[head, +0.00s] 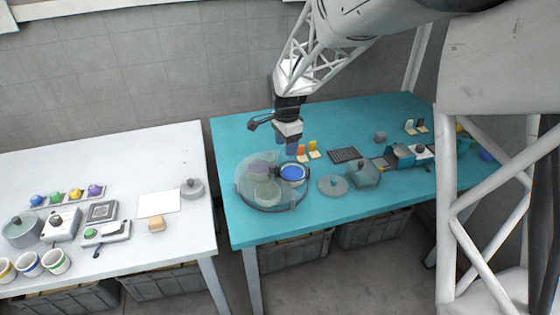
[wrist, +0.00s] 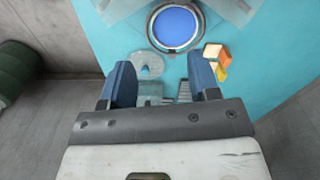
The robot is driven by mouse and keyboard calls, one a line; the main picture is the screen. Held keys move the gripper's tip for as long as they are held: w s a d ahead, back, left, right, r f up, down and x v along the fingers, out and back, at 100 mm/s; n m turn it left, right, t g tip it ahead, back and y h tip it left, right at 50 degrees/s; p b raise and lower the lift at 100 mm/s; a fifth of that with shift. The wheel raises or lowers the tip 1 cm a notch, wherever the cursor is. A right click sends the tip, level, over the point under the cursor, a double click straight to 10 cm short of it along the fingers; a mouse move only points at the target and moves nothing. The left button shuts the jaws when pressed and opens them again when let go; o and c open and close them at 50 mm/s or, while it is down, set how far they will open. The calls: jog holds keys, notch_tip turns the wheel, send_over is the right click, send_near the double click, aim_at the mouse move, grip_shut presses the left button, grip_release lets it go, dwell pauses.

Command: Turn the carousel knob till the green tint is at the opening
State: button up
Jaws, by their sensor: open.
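The carousel (head: 243,192) is a round turntable under a clear cover at the left front of the teal table. A bright blue tint (head: 293,173) shows at its right side; a blue disc also shows at the top of the wrist view (wrist: 174,26). Under the cover are a greyish-green round pot (head: 266,193) and a dull purplish one (head: 258,168). A small dark part near the carousel's middle may be the knob (head: 276,170). My gripper (head: 288,150) is open and empty, above the carousel's back edge. Its two blue fingers stand apart in the wrist view (wrist: 162,80).
Orange and yellow cards (head: 307,150) stand just right of my gripper. A grey lid (head: 333,185), a clear box (head: 365,174) and a dark grille (head: 345,155) lie further right. A white table (head: 180,235) with pots and colored knobs is at left.

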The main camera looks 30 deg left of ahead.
send_over(273, 165)
notch_tip(273, 165, down, 3)
jog(key=shift+a+r, duration=0.1)
jog(key=shift+r, duration=0.05)
jog(key=shift+f, duration=3.95)
jog(key=c, duration=0.9)
